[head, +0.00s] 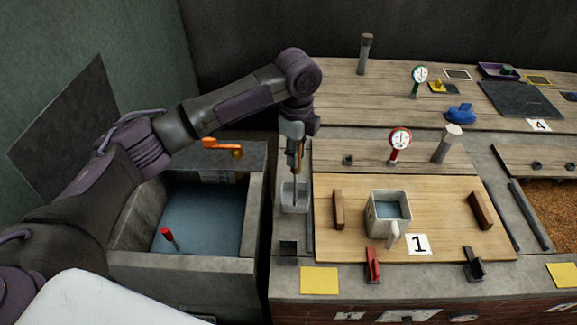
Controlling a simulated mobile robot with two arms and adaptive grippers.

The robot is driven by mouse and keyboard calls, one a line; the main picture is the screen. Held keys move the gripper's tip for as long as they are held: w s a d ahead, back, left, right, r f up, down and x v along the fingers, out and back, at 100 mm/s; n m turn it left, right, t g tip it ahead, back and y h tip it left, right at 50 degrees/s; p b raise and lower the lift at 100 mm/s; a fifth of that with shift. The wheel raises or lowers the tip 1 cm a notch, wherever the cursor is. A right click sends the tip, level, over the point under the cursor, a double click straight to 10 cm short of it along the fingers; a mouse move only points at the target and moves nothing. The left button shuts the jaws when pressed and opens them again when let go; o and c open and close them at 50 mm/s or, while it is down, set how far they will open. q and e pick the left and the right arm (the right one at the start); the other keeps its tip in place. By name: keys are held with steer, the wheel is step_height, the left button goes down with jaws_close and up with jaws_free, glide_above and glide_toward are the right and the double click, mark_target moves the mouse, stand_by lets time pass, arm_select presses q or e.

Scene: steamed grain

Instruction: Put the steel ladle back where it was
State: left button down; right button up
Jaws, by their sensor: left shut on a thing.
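My left gripper (294,158) points straight down at the left end of the worktop and is shut on the steel ladle (294,188). Only a thin part of the ladle shows below the fingers. It hangs roughly upright with its lower end at a small pale square holder (302,206). I cannot tell whether the ladle touches the holder's bottom, and its bowl is hidden. My right gripper is not in view.
A water basin (257,215) with an orange lever (222,144) lies left of the holder. A white square jug (384,228) of water stands on the wooden board marked 1, between two wooden blocks. A small dark box (288,250) sits in front of the holder.

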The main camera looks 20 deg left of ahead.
arm_select(q)
steer(key=f, duration=0.1)
steer(key=a+f, duration=0.1)
steer(key=f, duration=0.1)
steer(key=f+p, duration=0.1)
steer(key=f, duration=0.1)
steer(key=shift+s+a, duration=0.15)
steer(key=shift+s, duration=0.2)
steer(key=shift+f, duration=0.1)
steer(key=c, duration=0.9)
jaws_free()
steer(key=shift+f, duration=0.1)
steer(key=shift+c, duration=0.2)
step_height(320, 180, up, 12)
steer(key=b, duration=0.1)
steer(key=shift+r+b, duration=0.2)
steer(key=shift+b, duration=0.2)
